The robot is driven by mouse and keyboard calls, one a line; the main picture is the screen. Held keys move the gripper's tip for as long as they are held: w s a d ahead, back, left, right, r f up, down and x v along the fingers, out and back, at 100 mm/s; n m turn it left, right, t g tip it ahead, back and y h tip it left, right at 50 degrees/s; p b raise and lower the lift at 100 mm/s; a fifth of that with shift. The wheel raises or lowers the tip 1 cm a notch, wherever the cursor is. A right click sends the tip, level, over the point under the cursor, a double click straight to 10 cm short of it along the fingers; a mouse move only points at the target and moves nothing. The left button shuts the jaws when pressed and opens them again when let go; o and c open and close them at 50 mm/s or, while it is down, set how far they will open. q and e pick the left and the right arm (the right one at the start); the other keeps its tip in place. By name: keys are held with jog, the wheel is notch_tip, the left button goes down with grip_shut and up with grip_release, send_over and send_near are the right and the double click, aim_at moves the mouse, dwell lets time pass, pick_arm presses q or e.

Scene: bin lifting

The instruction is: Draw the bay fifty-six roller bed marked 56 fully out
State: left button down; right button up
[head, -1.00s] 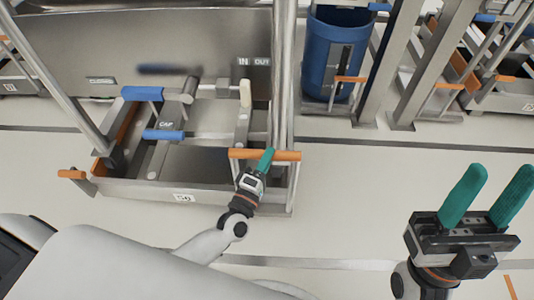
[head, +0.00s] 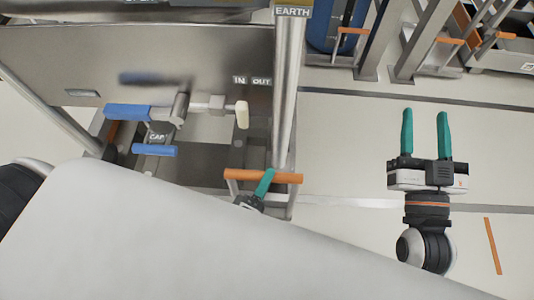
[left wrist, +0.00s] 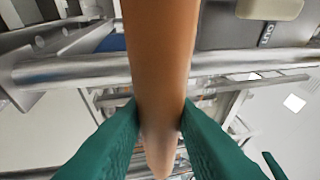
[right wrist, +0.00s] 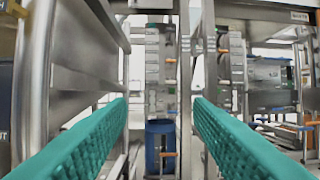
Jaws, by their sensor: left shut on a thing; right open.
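The roller bed (head: 205,157) is a low grey metal tray under an upright metal panel. It has an orange crossbar handle (head: 290,179) at its near right end. My left gripper (head: 262,186) is shut on this handle; the left wrist view shows the green fingers on both sides of the orange bar (left wrist: 160,50). My left forearm hides the bed's near edge and its number plate. My right gripper (head: 425,112) is open and empty, over clear floor to the right. Its parted fingers also show in the right wrist view (right wrist: 160,100).
A metal post (head: 289,90) labelled EARTH stands just behind the handle. Blue-handled valve fittings (head: 128,112) and a CAP label sit over the bed. A blue bin (head: 330,28) and metal frames stand at the back. The floor at right is open, with an orange strip (head: 492,246).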

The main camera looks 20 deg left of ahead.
pick_arm(q)
jog(key=shift+s+d+r, duration=0.2)
jog(key=shift+s+r, duration=0.1)
jog(key=shift+s, duration=0.25)
jog(key=shift+s+d+r, duration=0.2)
jog(key=shift+s+r, duration=0.1)
jog(key=shift+s, duration=0.2)
pick_arm(e)
jog(key=shift+w+d+f+g, duration=0.1)
jog(key=shift+w+f+g, duration=0.05)
jog(key=shift+f+g, duration=0.3)
jog(key=shift+w+d+f+g, duration=0.15)
jog(key=shift+f+g, duration=0.1)
jog(key=shift+f, duration=0.25)
pick_arm(q)
jog(key=c, duration=1.2)
grip_release()
jog(key=shift+f, duration=0.1)
jog(key=shift+o, duration=0.2)
jog(key=shift+f, duration=0.1)
jog(key=shift+s, duration=0.15)
